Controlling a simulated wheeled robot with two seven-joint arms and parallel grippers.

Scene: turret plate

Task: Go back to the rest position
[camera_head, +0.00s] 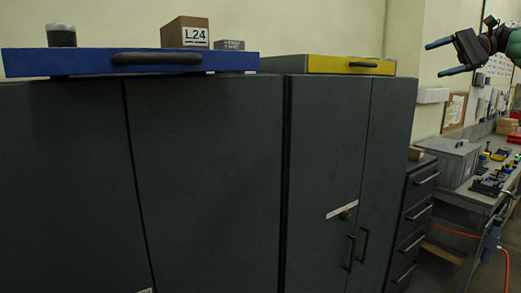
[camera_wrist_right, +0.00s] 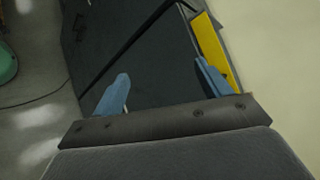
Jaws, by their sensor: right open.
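My right gripper (camera_head: 452,57) is at the upper right of the head view, raised in front of the pale wall. Its two fingers are spread apart with nothing between them. In the right wrist view the two blue-grey fingertips (camera_wrist_right: 162,92) stand wide apart, with the dark cabinet and the yellow tray (camera_wrist_right: 212,50) beyond them. The gripper touches nothing that I can see. My left gripper is not in either view.
Dark cabinets (camera_head: 205,180) fill the front. On top are a blue tray (camera_head: 60,62) with a box marked L24 (camera_head: 185,32), and a yellow-edged tray (camera_head: 330,65). At right, a workbench (camera_head: 472,196) holds a grey bin (camera_head: 455,160) and tools.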

